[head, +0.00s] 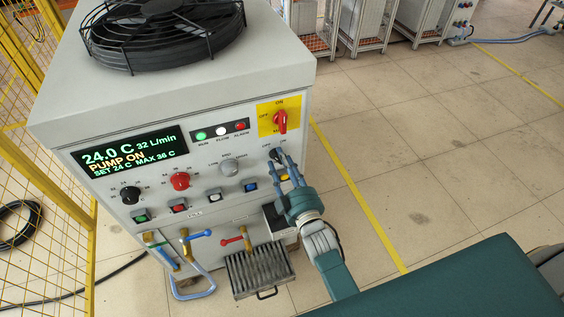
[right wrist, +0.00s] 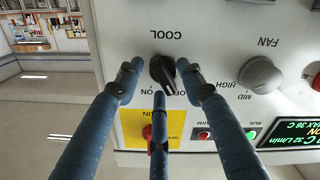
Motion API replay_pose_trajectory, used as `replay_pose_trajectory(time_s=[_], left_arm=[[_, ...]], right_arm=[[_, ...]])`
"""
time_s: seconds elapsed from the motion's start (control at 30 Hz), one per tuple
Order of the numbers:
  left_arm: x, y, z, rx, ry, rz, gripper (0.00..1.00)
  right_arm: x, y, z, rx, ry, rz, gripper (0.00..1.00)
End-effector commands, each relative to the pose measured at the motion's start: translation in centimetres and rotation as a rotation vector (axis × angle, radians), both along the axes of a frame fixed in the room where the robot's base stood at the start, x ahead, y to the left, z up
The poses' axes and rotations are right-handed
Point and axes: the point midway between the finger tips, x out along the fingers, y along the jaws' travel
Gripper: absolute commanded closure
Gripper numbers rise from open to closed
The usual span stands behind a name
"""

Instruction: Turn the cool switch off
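The cool switch is a black rotary knob (right wrist: 162,71) on the cabinet's front panel. The right wrist view shows it upside down, with the COOL label above it and the OFF and ON marks below, partly behind my fingers. I cannot read its setting for certain. In the head view the knob (head: 276,154) is partly hidden by my right gripper (head: 286,168). In the right wrist view my right gripper (right wrist: 162,78) is open. Its blue fingers stand around the knob, with a visible gap on the left and right sides. My left gripper is not in view.
A red main switch on a yellow plate (head: 280,120) sits just above the cool switch. The grey fan knob (head: 229,168) is to its left, near the display (head: 130,151). Below are pushbuttons, valve handles (head: 196,235) and a grille tray (head: 259,272). Open floor lies right.

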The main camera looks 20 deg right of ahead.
Motion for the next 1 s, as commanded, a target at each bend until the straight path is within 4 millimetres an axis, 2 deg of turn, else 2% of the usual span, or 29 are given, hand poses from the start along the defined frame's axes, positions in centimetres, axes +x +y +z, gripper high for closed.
replay_pose_trajectory(time_s=[0.23,0.37,0.47,0.8,1.0], left_arm=[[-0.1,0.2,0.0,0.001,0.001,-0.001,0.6],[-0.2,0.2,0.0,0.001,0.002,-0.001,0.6],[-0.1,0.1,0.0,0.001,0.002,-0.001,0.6],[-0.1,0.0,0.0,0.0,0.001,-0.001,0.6],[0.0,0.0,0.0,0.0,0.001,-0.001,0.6]], right_arm=[[0.0,0.0,0.1,0.001,-0.002,0.0,0.6],[-0.8,0.0,0.1,0.001,-0.002,0.0,0.6],[-2.4,-0.1,0.0,0.001,0.0,0.0,0.6],[-9.4,-0.3,0.0,0.001,0.001,0.0,0.6],[-11.6,-0.4,0.1,0.001,-0.001,0.001,0.6]])
